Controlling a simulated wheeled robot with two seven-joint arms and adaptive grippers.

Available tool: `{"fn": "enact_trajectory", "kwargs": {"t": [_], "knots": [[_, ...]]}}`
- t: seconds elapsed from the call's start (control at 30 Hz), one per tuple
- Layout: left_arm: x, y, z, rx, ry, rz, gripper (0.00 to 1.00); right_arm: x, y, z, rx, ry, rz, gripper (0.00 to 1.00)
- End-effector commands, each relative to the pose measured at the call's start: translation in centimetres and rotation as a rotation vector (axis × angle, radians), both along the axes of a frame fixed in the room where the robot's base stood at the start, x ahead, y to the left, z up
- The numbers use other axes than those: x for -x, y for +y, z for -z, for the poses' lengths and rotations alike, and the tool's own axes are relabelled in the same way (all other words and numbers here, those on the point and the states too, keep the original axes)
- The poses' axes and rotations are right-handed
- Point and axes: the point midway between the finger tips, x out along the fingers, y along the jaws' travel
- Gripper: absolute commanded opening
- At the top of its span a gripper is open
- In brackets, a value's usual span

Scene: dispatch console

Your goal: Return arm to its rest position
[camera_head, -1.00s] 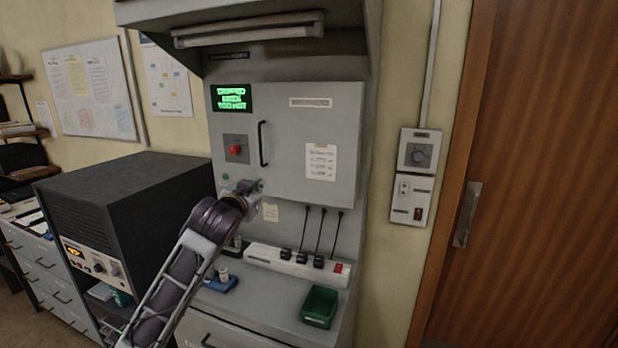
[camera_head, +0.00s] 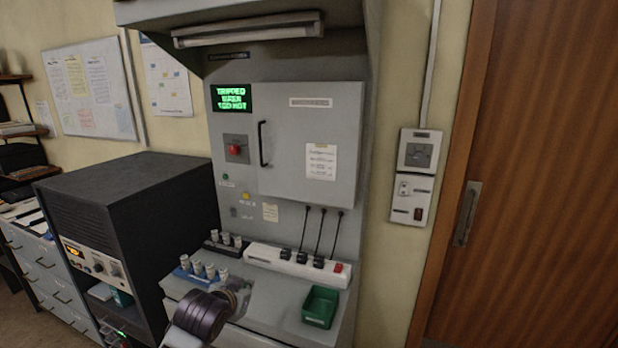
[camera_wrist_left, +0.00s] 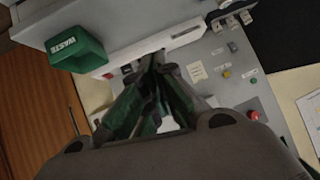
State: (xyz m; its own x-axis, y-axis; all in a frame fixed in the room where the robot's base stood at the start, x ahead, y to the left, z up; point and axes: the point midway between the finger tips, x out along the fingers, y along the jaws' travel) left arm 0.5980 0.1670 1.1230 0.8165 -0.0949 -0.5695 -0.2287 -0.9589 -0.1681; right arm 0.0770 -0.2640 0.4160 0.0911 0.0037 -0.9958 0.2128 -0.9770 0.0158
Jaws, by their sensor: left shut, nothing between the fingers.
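My left arm comes in from the bottom of the head view. Its gripper (camera_head: 240,288) is low, in front of the console's shelf and below the panel, touching no control that I can see. In the left wrist view the gripper's fingers (camera_wrist_left: 157,60) are together with nothing held between them. My right gripper is not in view.
A blue holder with several cylinders (camera_head: 200,270) stands near my gripper. A power strip (camera_head: 258,254) and green bin (camera_head: 320,306) lie right. A black unit (camera_head: 120,180) stands left.

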Motion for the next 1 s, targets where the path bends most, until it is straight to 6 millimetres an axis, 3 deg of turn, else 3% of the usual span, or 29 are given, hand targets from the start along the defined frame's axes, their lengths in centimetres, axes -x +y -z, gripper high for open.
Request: {"fn": "enact_trajectory", "kwargs": {"t": [0.1, 0.5, 1.0], "knots": [[2.2, 0.4, 2.5, 0.004, 0.062, -0.010, 0.00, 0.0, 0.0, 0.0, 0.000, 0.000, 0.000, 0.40], [9.7, 2.1, 9.3, 0.011, 0.259, -0.048, 0.00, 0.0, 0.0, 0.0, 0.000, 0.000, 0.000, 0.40], [20.4, 4.3, 15.5, 0.008, 0.508, -0.100, 0.00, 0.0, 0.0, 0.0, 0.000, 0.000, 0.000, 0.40]]}}
